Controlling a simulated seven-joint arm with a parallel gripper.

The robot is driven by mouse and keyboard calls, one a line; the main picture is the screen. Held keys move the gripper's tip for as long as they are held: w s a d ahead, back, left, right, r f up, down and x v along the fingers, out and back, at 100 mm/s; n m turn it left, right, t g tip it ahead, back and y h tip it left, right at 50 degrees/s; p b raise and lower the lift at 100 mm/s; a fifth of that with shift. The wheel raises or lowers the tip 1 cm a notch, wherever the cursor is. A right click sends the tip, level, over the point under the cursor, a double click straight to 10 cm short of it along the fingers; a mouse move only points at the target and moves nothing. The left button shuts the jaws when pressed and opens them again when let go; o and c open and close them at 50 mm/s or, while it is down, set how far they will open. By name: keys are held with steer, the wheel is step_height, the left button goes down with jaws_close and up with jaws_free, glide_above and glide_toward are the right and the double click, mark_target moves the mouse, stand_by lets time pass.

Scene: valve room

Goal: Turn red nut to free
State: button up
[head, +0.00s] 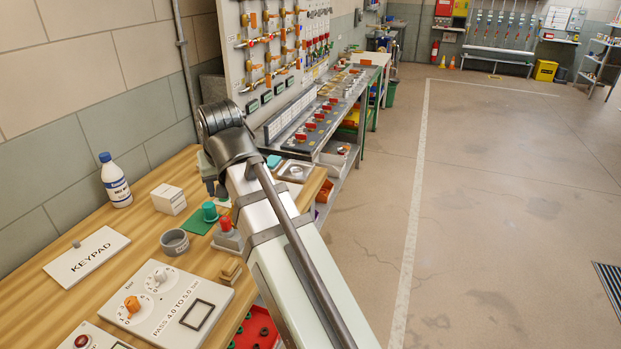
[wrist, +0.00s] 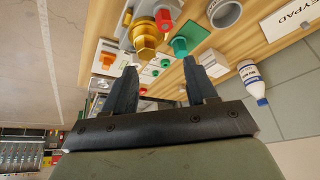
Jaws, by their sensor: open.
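The red nut (wrist: 164,20) shows at the top of the wrist view, beside a large brass-coloured fitting (wrist: 145,36) on a grey block. In the head view my arm hides most of the gripper and part of the bench.
A green knob (head: 209,211) on a green plate, a grey ring (head: 174,242) and a white box (head: 168,198) stand close by. A white bottle (head: 115,180) is near the wall. A keypad sign (head: 87,256) and dial panel (head: 167,303) lie nearer. The floor at right is clear.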

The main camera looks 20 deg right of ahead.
steer(key=w+d+f+m+t, duration=0.1)
steer(key=w+d+f+m, duration=0.2)
steer(key=d, duration=0.6)
steer(key=w+d+f+m+t+h, duration=0.1)
steer(key=w+d+f+m+t, duration=0.1)
steer(key=w+d+f, duration=0.5)
steer(key=w+d+f+m+t+h, duration=0.1)
steer(key=w+d+f+m+t, duration=0.1)
steer(key=w+d+f+m, duration=0.2)
steer(key=shift+w+d+f, duration=0.25)
steer(key=shift+w+d, duration=0.25)
steer(key=shift+d, duration=0.75)
steer(key=shift+w+d+f, duration=0.3)
steer(key=shift+w+d, duration=0.15)
steer(key=shift+d, duration=0.85)
steer(key=shift+w+d+f, duration=0.25)
steer(key=shift+w+d, duration=0.25)
steer(key=shift+d, duration=0.75)
steer(key=shift+w+d+f+m+t, duration=0.1)
steer(key=shift+d+f+m+t, duration=0.3)
steer(key=shift+d, duration=0.3)
